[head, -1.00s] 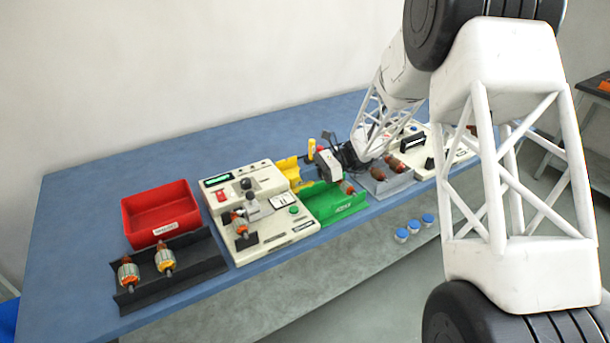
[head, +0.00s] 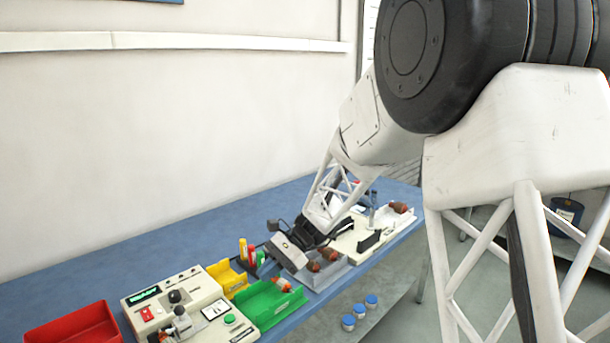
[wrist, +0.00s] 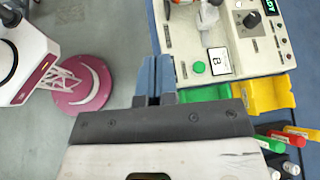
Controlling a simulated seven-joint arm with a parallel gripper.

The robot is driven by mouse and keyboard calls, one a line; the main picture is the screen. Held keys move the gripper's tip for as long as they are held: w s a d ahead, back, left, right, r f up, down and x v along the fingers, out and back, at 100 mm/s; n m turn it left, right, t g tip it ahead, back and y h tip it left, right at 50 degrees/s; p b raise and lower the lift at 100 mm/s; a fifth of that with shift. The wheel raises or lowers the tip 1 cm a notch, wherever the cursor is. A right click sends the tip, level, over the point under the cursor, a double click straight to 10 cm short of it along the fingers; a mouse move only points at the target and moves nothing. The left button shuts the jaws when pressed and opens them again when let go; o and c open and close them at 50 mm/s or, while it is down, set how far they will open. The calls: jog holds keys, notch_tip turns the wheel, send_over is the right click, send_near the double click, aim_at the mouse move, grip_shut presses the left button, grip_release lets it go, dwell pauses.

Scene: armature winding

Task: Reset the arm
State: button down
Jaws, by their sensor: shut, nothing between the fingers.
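My gripper (wrist: 154,78) shows in the wrist view with its two blue-grey fingers pressed together and nothing between them. In the head view my gripper's body (head: 289,252) hangs over the bench between the green bin (head: 262,304) and the grey tray (head: 325,275); its fingertips cannot be made out there. In the wrist view the green bin (wrist: 203,94) is partly hidden behind my gripper. The tester (head: 180,305) stands left of the green bin, and also shows at the top of the wrist view (wrist: 232,45).
The red bin (head: 72,328) is cut off at lower left. The yellow bin (head: 228,278) and several markers (head: 252,256) stand behind the green bin. Armatures (head: 323,260) lie in the grey tray. A second cream device (head: 358,238) is farther right. Blue-capped jars (head: 360,310) sit below.

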jog(key=s+d+r+n+t+h, duration=0.2)
jog(key=s+d+r+t+h, duration=0.1)
jog(key=s+d, duration=0.6)
jog(key=s+d+r+n+t+h, duration=0.3)
jog(key=s+d, duration=0.6)
jog(key=s, duration=0.3)
jog(key=s+d+r+n+t+h, duration=0.3)
jog(key=s+d+h, duration=0.1)
jog(key=s+d, duration=0.6)
jog(key=shift+s+r, duration=0.15)
jog(key=shift+s, duration=0.25)
